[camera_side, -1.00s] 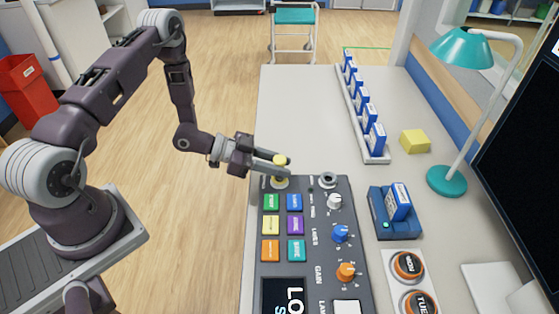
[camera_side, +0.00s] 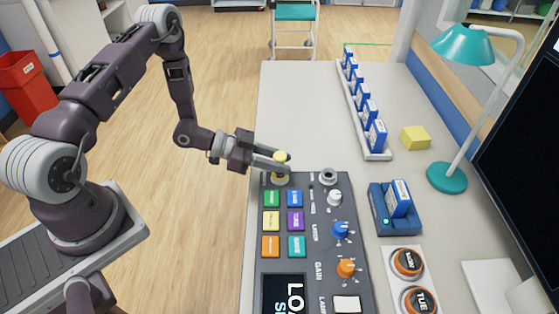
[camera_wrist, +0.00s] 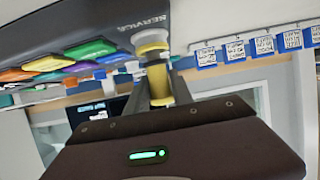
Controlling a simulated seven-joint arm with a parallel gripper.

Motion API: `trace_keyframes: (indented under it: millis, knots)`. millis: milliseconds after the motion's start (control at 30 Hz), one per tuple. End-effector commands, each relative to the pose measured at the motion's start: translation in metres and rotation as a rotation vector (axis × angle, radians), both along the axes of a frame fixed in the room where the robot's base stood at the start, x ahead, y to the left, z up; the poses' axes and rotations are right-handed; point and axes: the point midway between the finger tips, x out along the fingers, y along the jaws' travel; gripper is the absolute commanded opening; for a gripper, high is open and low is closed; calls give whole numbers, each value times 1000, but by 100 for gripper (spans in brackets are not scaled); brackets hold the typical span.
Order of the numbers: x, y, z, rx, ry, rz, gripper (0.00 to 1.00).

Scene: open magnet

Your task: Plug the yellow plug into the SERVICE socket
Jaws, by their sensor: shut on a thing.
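The yellow plug (camera_side: 282,157) is upright between the fingertips of my gripper (camera_side: 283,164), which is shut on it. In the side view it stands right over the left round socket at the far end of the dark panel. In the wrist view the plug (camera_wrist: 160,84) shows between the fingers, and the SERVICE socket (camera_wrist: 150,38) is close by with its SERVICE label beside it. The socket (camera_side: 280,181) is partly hidden by the plug and fingers in the side view. I cannot tell whether the plug's end is inside it.
A second round socket (camera_side: 328,177) sits to the right on the panel (camera_side: 314,216), near knobs and coloured buttons. A blue holder (camera_side: 396,222), a yellow block (camera_side: 415,138), a rack of blue cards (camera_side: 376,157) and a teal lamp (camera_side: 447,178) stand further right. The far-left tabletop is clear.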

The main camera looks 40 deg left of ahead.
Motion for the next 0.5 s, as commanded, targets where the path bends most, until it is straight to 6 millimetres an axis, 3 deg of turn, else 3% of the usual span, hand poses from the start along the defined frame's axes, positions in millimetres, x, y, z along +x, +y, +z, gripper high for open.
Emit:
trace_keyframes:
  millis: [500]
  knots:
    - [0, 0, -8, -1, -1, 0, 0]
